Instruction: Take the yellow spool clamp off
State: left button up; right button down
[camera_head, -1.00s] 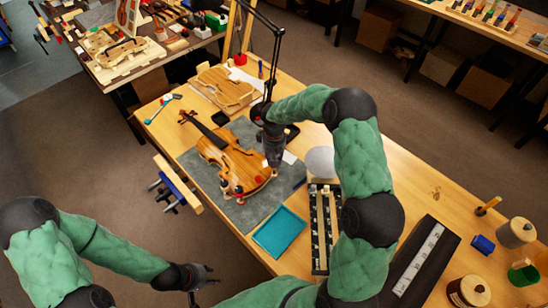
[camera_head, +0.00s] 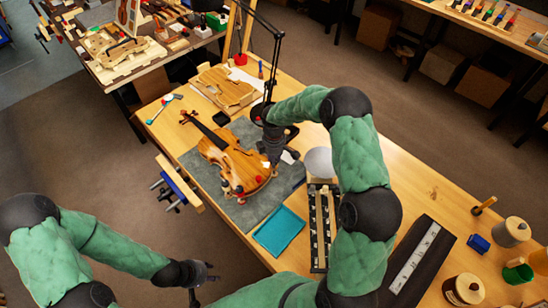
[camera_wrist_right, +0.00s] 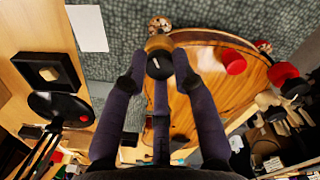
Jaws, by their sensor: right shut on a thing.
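The violin (camera_head: 232,162) lies on the grey mat, its neck toward the upper left. My right gripper (camera_head: 273,153) is at the right edge of its body. In the right wrist view, my right gripper (camera_wrist_right: 162,75) is shut on the yellow spool clamp (camera_wrist_right: 158,44), a yellowish spool with a dark, slotted end at the violin's edge. I cannot tell whether the clamp still touches the wood. Red spool clamps (camera_wrist_right: 233,62) sit farther along the edge. My left gripper (camera_head: 205,273) hangs off the bench's near side, away from the violin; its finger opening is unclear.
A white round thing (camera_head: 318,162) and a long dark case (camera_head: 319,248) stand to the right. A lamp arm (camera_head: 277,55) rises behind my right gripper.

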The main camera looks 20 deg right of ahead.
jog(key=shift+n+p, duration=0.35)
jog(key=shift+n, duration=1.15)
jog(key=c, duration=1)
grip_release()
jog(key=shift+r, duration=0.1)
notch_tip(320, 180, up, 12)
jog(key=shift+f, duration=0.1)
jog(key=shift+a, duration=0.1)
